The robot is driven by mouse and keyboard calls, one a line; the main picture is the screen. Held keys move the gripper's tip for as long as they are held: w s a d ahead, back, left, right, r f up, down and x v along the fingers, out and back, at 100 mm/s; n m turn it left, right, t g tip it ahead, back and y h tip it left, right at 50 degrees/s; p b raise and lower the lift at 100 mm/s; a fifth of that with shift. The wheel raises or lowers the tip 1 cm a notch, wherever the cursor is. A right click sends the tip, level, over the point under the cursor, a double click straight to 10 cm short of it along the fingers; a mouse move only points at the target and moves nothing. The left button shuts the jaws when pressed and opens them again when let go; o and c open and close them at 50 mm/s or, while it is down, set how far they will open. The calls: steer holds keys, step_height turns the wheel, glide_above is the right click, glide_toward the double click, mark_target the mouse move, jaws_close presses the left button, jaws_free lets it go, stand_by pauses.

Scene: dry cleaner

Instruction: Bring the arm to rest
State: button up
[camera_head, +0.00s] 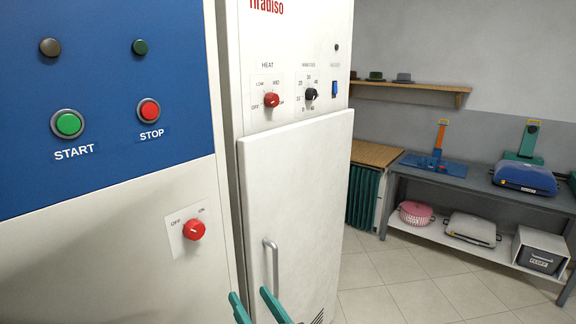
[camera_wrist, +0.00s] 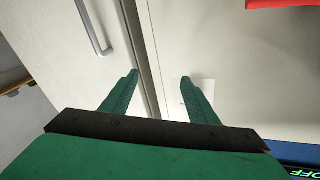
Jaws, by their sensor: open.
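My gripper (camera_head: 252,304) shows at the bottom of the head view as two green fingers, in front of the lower part of a white cabinet door (camera_head: 300,190). In the wrist view my gripper (camera_wrist: 160,85) is open, with two green fingers spread apart and nothing between them. A vertical grey handle (camera_head: 272,268) on the door is just above the fingers in the head view. The handle (camera_wrist: 93,25) shows at the upper left of the wrist view. Whether the fingertips touch any surface I cannot tell.
A blue and white machine panel (camera_head: 90,235) with a green start button (camera_head: 68,123) and red knob (camera_head: 194,230) stands close at left. At right a grey workbench (camera_head: 478,182) bears pressing tools, with a wall shelf (camera_head: 415,88) above. Tiled floor (camera_head: 400,285) is clear in front.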

steer(key=s+d+f+m+h, duration=0.35)
steer(key=s+f, duration=0.45)
steer(key=f, duration=0.3)
steer(key=s+d+f+m+h, duration=0.25)
steer(key=s+f+h, duration=0.35)
steer(key=f, duration=0.4)
steer(key=s+d+f+n, duration=0.2)
steer(key=s+n, duration=0.1)
steer(key=s, duration=2.2)
steer(key=shift+f+g+h, duration=0.2)
steer(key=shift+g+h, duration=0.1)
steer(key=shift+h, duration=0.15)
steer(key=shift+s, duration=0.1)
